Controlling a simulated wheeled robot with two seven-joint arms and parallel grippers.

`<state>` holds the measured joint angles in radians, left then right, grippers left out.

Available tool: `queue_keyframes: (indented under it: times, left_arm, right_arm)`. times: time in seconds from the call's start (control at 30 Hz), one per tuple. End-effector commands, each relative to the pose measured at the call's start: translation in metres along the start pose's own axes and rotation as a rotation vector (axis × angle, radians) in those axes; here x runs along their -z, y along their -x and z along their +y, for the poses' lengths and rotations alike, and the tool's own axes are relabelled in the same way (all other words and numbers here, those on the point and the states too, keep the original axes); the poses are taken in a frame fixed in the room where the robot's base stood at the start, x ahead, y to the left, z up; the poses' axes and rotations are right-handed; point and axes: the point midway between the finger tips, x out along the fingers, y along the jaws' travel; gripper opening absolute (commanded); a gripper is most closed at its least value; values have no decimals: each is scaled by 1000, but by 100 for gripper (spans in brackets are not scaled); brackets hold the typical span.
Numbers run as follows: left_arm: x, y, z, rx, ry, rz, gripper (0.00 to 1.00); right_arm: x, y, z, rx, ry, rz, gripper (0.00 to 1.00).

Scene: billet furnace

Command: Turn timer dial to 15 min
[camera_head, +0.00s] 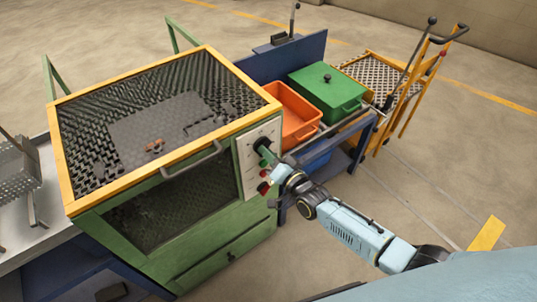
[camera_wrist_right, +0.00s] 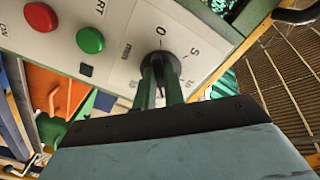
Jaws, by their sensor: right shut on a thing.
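The timer dial (camera_wrist_right: 158,66) is a dark round knob on the white control panel (camera_wrist_right: 115,40) of the green furnace (camera_head: 200,255). My right gripper (camera_wrist_right: 160,80) is shut on the dial, its two green fingers on either side of the knob. Scale marks, including 0 and 5, show around it; the dial's pointer is hidden by the fingers. In the head view the right gripper (camera_head: 265,152) reaches the upper part of the panel (camera_head: 246,158). A green button (camera_wrist_right: 90,40) and a red button (camera_wrist_right: 41,16) are on the same panel. My left gripper is not in view.
The furnace has a yellow-framed mesh top (camera_head: 90,140) and a front handle (camera_head: 192,160). Right of it are an orange bin (camera_head: 292,112) and a lidded green box (camera_head: 328,88) on a blue stand. A yellow trolley (camera_head: 405,95) stands farther right. Floor at the right is open.

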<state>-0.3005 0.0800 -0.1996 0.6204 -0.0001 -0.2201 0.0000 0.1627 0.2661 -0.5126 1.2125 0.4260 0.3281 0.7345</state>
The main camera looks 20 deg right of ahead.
Motion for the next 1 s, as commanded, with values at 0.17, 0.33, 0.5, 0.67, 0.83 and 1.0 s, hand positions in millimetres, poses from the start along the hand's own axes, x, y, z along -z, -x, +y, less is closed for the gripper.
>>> queue_keyframes:
  times: [0.17, 0.33, 0.5, 0.67, 0.83, 1.0]
  left_arm:
    - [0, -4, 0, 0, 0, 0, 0]
    - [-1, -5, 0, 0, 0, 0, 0]
    - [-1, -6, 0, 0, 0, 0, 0]
    - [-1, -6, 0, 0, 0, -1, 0]
    - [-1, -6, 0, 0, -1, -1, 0]
    - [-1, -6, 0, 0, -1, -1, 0]
  right_arm:
    - [-1, 0, 0, -1, -106, -1, 0]
    - [-1, 0, 0, -1, -174, -2, 0]
    - [0, 0, 0, -1, -210, -1, 0]
    - [0, 0, 0, -2, -222, -1, 0]
    - [0, 0, -1, -1, -222, -1, 0]
    - [0, 0, -1, -1, -221, -1, 15]
